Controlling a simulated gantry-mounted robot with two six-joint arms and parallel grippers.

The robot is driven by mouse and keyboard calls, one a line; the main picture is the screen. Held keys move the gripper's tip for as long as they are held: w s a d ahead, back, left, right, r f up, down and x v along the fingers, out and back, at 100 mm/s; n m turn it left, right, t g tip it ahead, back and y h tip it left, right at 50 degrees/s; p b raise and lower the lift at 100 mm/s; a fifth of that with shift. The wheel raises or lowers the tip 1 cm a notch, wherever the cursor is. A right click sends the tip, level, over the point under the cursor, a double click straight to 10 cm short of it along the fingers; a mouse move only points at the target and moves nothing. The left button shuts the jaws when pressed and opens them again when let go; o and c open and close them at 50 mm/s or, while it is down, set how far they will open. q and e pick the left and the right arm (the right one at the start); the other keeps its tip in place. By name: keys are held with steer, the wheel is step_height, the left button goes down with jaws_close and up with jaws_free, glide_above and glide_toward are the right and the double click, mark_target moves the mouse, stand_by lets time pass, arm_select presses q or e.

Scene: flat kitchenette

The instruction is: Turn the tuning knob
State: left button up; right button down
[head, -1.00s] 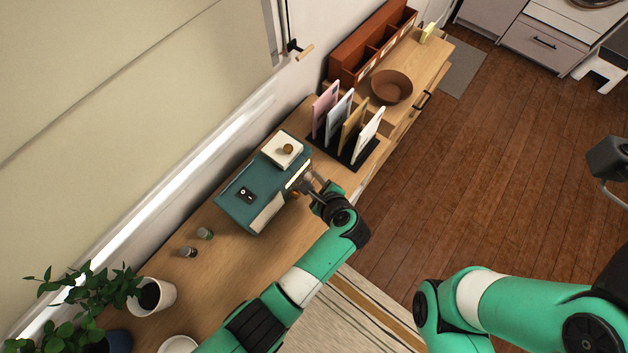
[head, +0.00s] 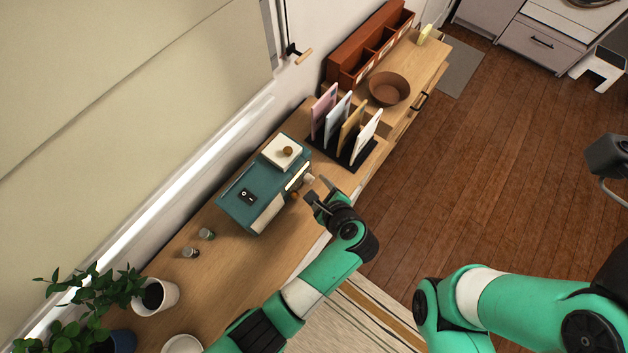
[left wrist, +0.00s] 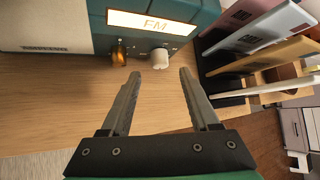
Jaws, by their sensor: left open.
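A teal radio (head: 262,190) with a lit FM dial (left wrist: 155,24) stands on the wooden cabinet. Two knobs stick out of its front below the dial: a brass one (left wrist: 119,52) on the left and a white one (left wrist: 160,58) on the right. I cannot tell by a label which is the tuning knob. My left gripper (head: 317,189) is open and empty in front of the radio's face. My right gripper is out of view.
A black rack (head: 346,152) with upright cards stands close right of the radio. Two small jars (head: 206,234) and a potted plant (head: 155,294) are on the cabinet's near end. A brown bowl (head: 390,88) sits farther off.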

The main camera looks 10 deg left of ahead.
arm_select(q)
steer(key=p+v, duration=0.1)
steer(key=v, duration=0.6)
steer(key=shift+s+r, duration=0.2)
steer(key=shift+s, duration=0.1)
steer(key=shift+d, duration=0.15)
